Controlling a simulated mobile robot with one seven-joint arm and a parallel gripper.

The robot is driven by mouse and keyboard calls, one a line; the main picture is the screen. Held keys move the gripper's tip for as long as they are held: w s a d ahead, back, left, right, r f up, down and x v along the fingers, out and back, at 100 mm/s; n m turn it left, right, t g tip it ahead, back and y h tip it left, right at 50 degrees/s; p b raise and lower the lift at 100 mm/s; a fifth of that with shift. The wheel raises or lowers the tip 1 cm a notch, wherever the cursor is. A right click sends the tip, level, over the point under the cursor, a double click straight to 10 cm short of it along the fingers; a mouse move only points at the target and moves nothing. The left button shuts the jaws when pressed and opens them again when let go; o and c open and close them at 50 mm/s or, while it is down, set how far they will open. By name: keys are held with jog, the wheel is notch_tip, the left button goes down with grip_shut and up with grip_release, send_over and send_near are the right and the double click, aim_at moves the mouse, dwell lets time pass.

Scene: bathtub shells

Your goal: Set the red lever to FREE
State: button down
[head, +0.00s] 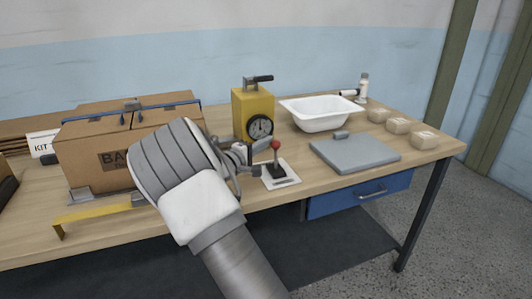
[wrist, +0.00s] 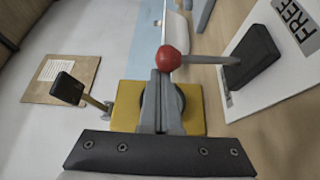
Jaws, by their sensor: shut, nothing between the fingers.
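The red lever has a red ball knob (head: 276,145) on a thin grey rod. It rises from a black base (head: 277,171) on a white plate (head: 284,181) at the table's front edge. In the wrist view the knob (wrist: 168,58) is at the fingertips, with the rod running right to the black base (wrist: 252,57).
A yellow box with a dial (head: 253,108) stands just behind the lever. A cardboard box (head: 85,145) is left of my arm.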

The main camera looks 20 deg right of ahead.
jog(key=shift+s+f+m+h+b, duration=0.2)
jog(key=shift+s+m+b, duration=0.2)
jog(key=shift+b, duration=0.25)
jog(key=shift+s+f+m+h+b, duration=0.1)
jog(key=shift+s+m+h+b, duration=0.1)
jog(key=shift+s+m+b, duration=0.3)
jog(key=shift+s+r+b, duration=0.15)
jog(key=shift+s+b, duration=0.4)
jog(key=shift+b, duration=0.4)
jog(key=shift+s+b, duration=0.9)
jog(key=shift+s, duration=0.05)
jog(key=shift+s+a, duration=0.1)
